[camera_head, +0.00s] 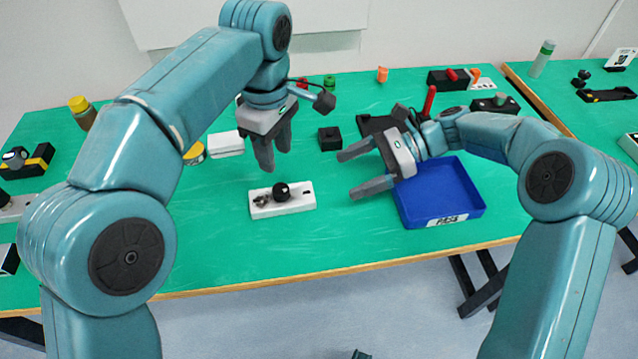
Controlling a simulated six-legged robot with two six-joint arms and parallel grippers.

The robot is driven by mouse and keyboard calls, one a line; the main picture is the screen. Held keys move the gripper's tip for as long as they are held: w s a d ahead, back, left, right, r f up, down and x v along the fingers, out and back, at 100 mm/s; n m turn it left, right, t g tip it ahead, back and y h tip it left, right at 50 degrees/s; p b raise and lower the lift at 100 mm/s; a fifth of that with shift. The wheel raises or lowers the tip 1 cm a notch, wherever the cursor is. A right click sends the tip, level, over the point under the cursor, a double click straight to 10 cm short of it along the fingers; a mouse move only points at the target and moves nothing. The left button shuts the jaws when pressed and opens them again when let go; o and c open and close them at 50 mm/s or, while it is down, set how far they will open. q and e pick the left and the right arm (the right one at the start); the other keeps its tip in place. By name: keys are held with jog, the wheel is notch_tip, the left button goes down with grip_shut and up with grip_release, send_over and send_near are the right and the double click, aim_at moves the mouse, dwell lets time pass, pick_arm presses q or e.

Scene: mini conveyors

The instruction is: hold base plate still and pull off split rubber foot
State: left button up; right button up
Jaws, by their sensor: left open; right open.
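A white base plate (298,205) lies flat on the green table, near its front middle. A black round rubber foot (281,191) sits on top of it; I cannot make out a split. A small metal part is beside the foot on the plate. My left gripper (264,168) is open and empty, pointing down above and behind the plate. My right gripper (345,174) is open and empty, to the right of the plate and a little above the table, its fingers pointing left. Neither gripper touches the plate.
A blue tray (470,205) stands right of the plate, partly behind my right gripper. A black block (329,139) and a white box (226,144) lie behind the plate. A yellow-topped jar (80,110) stands far left. The green table (220,245) is clear in front.

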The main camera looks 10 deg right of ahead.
aim_at(310, 192)
jog(key=x, duration=0.9)
jog(key=shift+a+f, duration=0.15)
jog(key=shift+a, duration=0.2)
jog(key=c, duration=1.3)
jog(key=shift+f, duration=0.15)
